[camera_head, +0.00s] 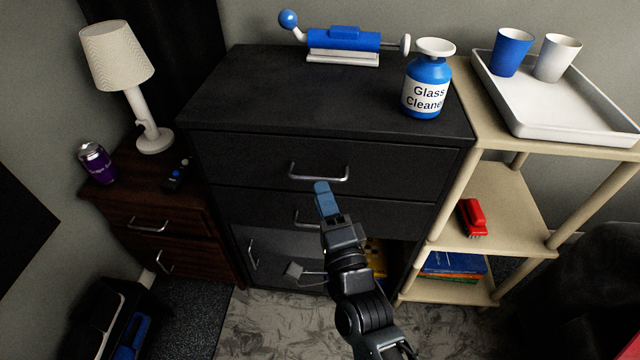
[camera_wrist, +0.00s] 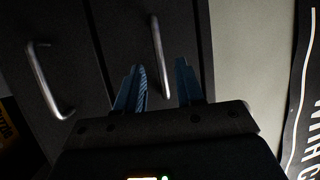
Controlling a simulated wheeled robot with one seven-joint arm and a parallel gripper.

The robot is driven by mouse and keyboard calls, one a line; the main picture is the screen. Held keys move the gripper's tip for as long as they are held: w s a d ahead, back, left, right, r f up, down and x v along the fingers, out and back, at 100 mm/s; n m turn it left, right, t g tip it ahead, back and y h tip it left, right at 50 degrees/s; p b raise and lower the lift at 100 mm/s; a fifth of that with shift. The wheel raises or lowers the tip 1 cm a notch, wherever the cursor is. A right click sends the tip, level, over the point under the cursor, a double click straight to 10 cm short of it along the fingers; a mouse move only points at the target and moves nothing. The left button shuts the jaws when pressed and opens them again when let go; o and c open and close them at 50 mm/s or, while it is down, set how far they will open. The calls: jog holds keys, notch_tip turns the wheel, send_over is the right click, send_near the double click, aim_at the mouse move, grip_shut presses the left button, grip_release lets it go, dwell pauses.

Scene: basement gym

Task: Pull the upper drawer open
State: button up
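The black cabinet has a closed upper drawer (camera_head: 250,155) with a silver bar handle (camera_head: 319,176). That handle also shows in the wrist view (camera_wrist: 157,55), upright in the picture. A second drawer (camera_head: 380,213) sits below it, also closed, with its own handle (camera_wrist: 45,85). My gripper (camera_head: 324,190) is in front of the cabinet, close below the upper handle in the head view. In the wrist view its blue fingers (camera_wrist: 158,85) are apart, with the upper handle lying ahead in the gap between them. I see no contact with the handle.
A glass cleaner bottle (camera_head: 427,82) and a blue-and-white device (camera_head: 343,42) stand on the cabinet top. A brown nightstand (camera_head: 190,225) with a lamp (camera_head: 118,60) is at the left. A beige shelf (camera_head: 510,205) with a white tray (camera_head: 550,115) is at the right.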

aim_at(349, 166)
jog(key=shift+x, duration=2)
jog(key=shift+c, duration=0.2)
grip_shut()
